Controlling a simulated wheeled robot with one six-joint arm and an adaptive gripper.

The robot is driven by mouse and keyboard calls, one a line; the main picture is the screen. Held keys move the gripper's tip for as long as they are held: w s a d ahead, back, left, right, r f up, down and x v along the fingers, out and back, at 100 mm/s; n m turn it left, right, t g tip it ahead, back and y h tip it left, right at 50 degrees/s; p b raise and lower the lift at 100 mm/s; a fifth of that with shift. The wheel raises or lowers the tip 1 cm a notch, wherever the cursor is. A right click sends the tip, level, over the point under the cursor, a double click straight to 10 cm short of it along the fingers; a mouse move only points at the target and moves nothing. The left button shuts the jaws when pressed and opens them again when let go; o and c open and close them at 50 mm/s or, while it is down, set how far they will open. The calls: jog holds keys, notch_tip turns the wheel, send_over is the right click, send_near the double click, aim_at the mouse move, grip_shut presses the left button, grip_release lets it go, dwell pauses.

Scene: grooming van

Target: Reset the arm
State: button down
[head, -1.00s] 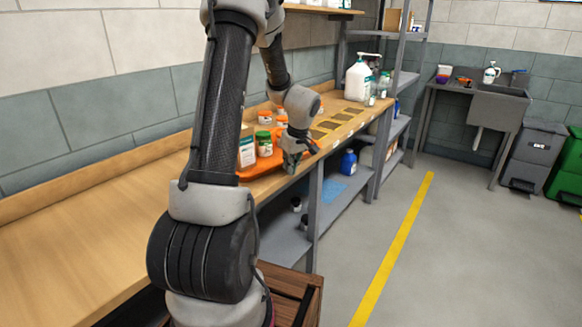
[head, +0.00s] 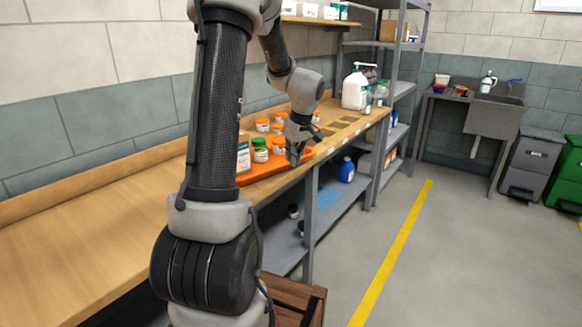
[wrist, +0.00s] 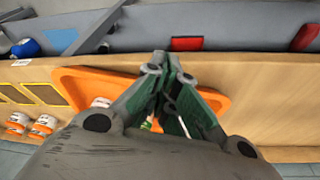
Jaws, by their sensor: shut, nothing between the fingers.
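My gripper (head: 294,160) hangs over the front edge of the wooden counter (head: 100,222), at the orange tray (head: 246,178). Its fingers are shut with nothing between them. In the wrist view the closed fingertips (wrist: 167,62) show above the orange tray (wrist: 222,103) and near the counter's edge. Several jars with orange lids and one with a green lid (head: 260,143) stand on or behind the tray. My arm hides part of the tray and counter.
Under the counter, a shelf holds a blue bottle (head: 346,169). A wooden crate (head: 300,292) is near my base. The floor to the right is open.

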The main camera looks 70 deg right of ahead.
jog(key=shift+v, duration=1)
jog(key=w+a+r+n, duration=0.2)
jog(key=w+a+r, duration=0.1)
jog(key=a, duration=1.1)
jog(key=w+a+r+n+t+y, duration=0.1)
jog(key=w+a+r, duration=0.3)
jog(key=a, duration=1)
jog(key=w+a+r+n+y, duration=0.1)
jog(key=w+a+r+n, duration=0.3)
jog(key=a, duration=1.1)
jog(key=shift+w+r+t, duration=0.2)
jog(key=shift+w+t, duration=0.1)
jog(key=shift+w, duration=0.8)
jog(key=shift+a, duration=0.15)
